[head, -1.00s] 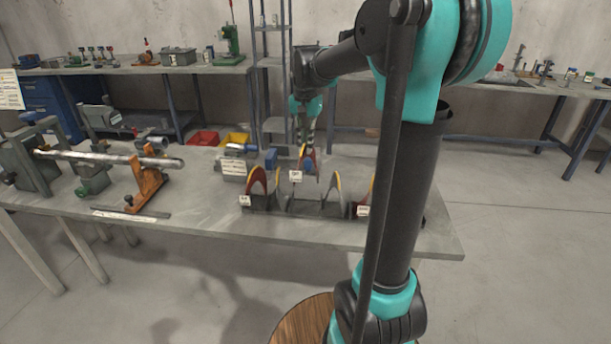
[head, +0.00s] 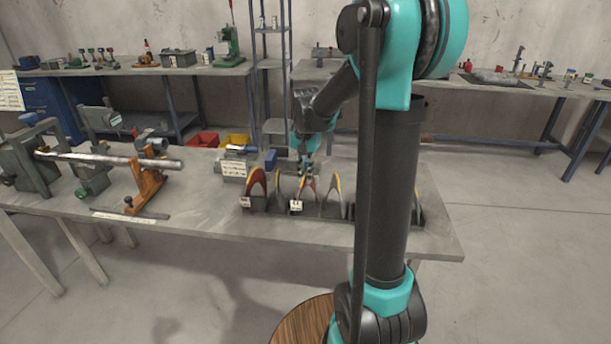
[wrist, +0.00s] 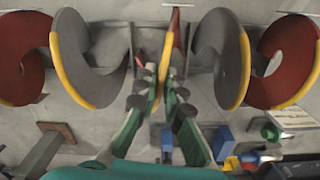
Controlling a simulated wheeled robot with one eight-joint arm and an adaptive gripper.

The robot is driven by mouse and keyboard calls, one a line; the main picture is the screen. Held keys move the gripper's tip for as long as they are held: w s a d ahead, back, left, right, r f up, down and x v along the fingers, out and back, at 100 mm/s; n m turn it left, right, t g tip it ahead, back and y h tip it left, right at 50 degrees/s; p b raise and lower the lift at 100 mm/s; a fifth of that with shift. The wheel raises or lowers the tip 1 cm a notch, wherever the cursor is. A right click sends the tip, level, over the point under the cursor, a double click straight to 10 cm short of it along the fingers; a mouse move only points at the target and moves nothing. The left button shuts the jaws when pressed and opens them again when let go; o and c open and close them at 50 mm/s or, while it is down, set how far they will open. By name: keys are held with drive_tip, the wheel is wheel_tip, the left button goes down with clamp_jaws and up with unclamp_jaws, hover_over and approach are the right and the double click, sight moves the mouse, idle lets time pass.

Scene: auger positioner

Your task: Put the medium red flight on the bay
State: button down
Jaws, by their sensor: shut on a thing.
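My gripper (head: 306,170) is shut on a red flight with a yellow edge (head: 304,190). In the wrist view the gripper's green fingers (wrist: 162,97) pinch this flight (wrist: 166,48), which shows nearly edge-on. A white tag (head: 296,205) is at its front. It stands upright in the middle gap of the grey rack, the bay (wrist: 117,48), between two grey flights with yellow edges, left (wrist: 78,60) and right (wrist: 228,60). I cannot tell whether its bottom touches the rack.
A blue part (wrist: 222,142) lies close behind the gripper. A long shaft on stands (head: 110,160) occupies the table's left side.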

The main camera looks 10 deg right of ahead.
drive_tip(key=shift+f, duration=0.15)
drive_tip(key=c, duration=1.6)
unclamp_jaws()
drive_tip(key=shift+c, duration=0.2)
wheel_tip(320, 180, up, 12)
drive_tip(key=s+d+f+n+t, duration=0.2)
drive_tip(key=s+f+n, duration=0.1)
drive_tip(key=s+f, duration=0.7)
drive_tip(key=s+d+f+n+t, duration=0.2)
drive_tip(key=s+f+n, duration=0.1)
drive_tip(key=s+f, duration=0.7)
drive_tip(key=shift+s, duration=1.05)
